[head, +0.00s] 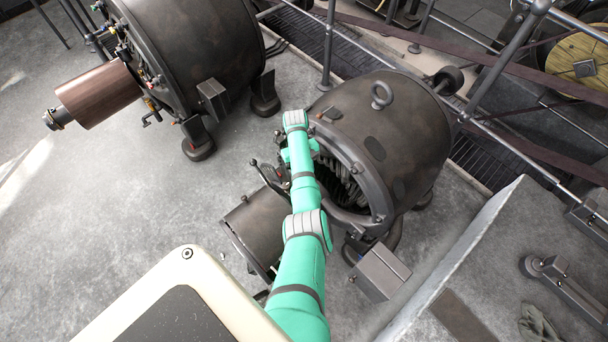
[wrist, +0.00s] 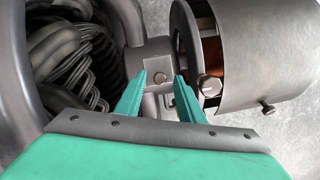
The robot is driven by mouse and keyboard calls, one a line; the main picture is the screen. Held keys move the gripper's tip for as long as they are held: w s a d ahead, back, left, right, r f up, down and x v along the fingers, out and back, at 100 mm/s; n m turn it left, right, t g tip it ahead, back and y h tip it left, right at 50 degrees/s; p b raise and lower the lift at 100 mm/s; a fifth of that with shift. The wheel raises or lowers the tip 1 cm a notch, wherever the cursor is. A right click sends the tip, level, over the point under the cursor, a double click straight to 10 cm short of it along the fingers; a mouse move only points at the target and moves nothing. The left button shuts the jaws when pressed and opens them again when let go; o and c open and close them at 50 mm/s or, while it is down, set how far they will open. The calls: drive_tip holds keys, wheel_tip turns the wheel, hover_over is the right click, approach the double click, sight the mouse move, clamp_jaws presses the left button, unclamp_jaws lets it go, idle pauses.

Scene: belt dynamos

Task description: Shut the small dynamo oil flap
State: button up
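The small dynamo (head: 395,125) is the dark, rounded machine right of centre in the head view, with an eye bolt on top and an open end showing its windings. My green arm reaches over this end and hides part of it. In the wrist view my gripper (wrist: 158,76) is open and empty, its two fingers apart. A grey bearing housing (wrist: 146,58) lies just beyond the fingertips. A small pale square plate (wrist: 160,74) on it shows between them; it may be the oil flap, but I cannot tell whether it stands open. Contact is not clear.
In the wrist view, windings (wrist: 72,55) lie left and a grey cylindrical cover (wrist: 268,45) lies right, close to the fingers. A larger dynamo (head: 195,45) stands at upper left. A grey box (head: 380,272) stands at the small dynamo's foot. Floor at left is clear.

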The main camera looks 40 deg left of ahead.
drive_tip(key=s+v, duration=0.1)
drive_tip(key=v, duration=0.9)
drive_tip(key=shift+w+r, duration=0.4)
drive_tip(key=shift+w, duration=0.1)
drive_tip(key=shift+a, duration=0.15)
